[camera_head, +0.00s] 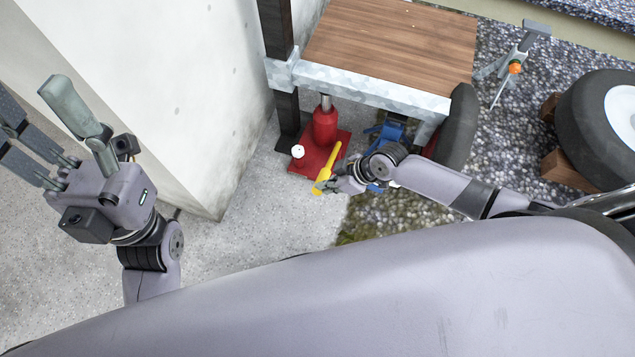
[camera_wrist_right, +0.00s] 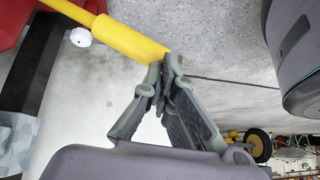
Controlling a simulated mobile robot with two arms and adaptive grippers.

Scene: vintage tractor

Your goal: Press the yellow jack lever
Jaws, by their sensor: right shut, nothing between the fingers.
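The yellow jack lever (camera_head: 329,165) slants out from the red jack (camera_head: 325,124) under the wood-topped trailer. The lever also crosses the upper left of the right wrist view (camera_wrist_right: 128,38). My right gripper (camera_head: 326,186) is shut and empty, at the free end of the lever. In the right wrist view its closed fingertips (camera_wrist_right: 167,64) meet or nearly meet the lever's end; I cannot tell whether they touch. My left gripper (camera_head: 30,100) is open and empty, raised at the left, far from the lever.
A wood-topped trailer (camera_head: 390,45) stands over the jack, with a black tyre (camera_head: 459,128) at its right. A white wall (camera_head: 170,90) stands on the left. A large wheel (camera_head: 598,125) and an axle stand (camera_head: 520,55) are at the right. Concrete floor (camera_head: 270,220) lies clear in front.

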